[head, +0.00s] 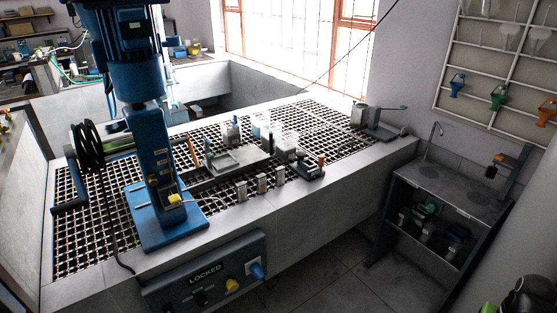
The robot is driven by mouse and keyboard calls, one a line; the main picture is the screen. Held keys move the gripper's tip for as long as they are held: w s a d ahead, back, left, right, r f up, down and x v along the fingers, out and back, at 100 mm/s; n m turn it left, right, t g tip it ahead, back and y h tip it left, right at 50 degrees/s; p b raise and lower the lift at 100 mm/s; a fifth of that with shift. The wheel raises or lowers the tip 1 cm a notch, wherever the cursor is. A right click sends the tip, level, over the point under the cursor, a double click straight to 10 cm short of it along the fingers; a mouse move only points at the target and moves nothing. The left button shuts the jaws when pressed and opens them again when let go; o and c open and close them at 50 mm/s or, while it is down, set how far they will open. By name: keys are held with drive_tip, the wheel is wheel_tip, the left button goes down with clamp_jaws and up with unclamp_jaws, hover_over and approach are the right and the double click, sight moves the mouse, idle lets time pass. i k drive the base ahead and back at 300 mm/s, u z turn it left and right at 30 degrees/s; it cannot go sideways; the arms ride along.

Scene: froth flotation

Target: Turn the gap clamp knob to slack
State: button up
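A blue flotation machine (152,150) stands on the grated bench at left, its column on a blue base plate. A small yellow knob (174,199) sits low on its column, with a thin metal lever beside it. A control panel (205,281) on the bench front reads "LOCKED" and carries a yellow knob (232,285) and a blue knob (256,271). I cannot tell which of these is the gap clamp knob, and the knob settings are too small to read. My gripper's fingers are not visible.
A tray (237,161), bottles and several small metal cups stand on the grating (320,125). A sink stand (455,185) with a shelf is at right, below a wall rack (500,65). Floor (325,265) between bench and stand is clear. A dark and green shape fills the lower right corner.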

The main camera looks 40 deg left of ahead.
sight(321, 157)
drive_tip(key=u, duration=4.45)
drive_tip(key=i, duration=0.1)
drive_tip(key=z, duration=3.25)
drive_tip(key=i, duration=0.95)
drive_tip(key=u, duration=0.05)
